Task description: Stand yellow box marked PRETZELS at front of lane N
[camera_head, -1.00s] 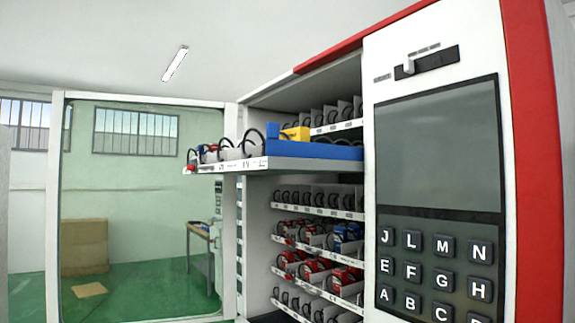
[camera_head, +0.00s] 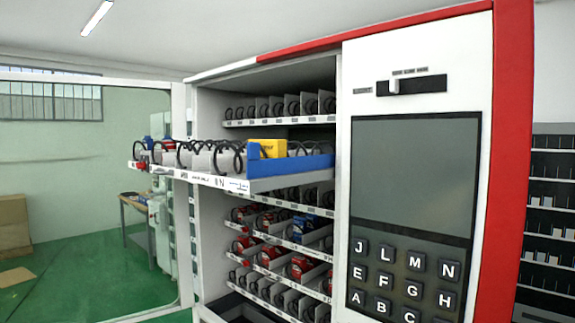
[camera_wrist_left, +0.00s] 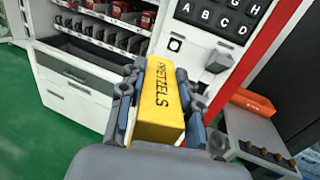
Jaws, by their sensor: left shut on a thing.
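The yellow box marked PRETZELS (camera_wrist_left: 160,100) is in the left wrist view, its lettered side facing the camera. My left gripper (camera_wrist_left: 160,80) is shut on it, with one dark finger on each side. The box is held in front of the vending machine's lower part. In the head view a shelf tray (camera_head: 210,180) is pulled out, with a row of black coils. Its front strip carries small labels, one reading N near the right end. Neither my left gripper nor the held box shows in the head view. My right gripper is in neither view.
A yellow item (camera_head: 270,147) sits on the pulled-out tray beside its blue side wall (camera_head: 290,167). Stocked shelves lie below the tray. The keypad panel (camera_head: 405,270) stands to the right. An orange object (camera_wrist_left: 253,101) lies on a side table (camera_wrist_left: 260,140).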

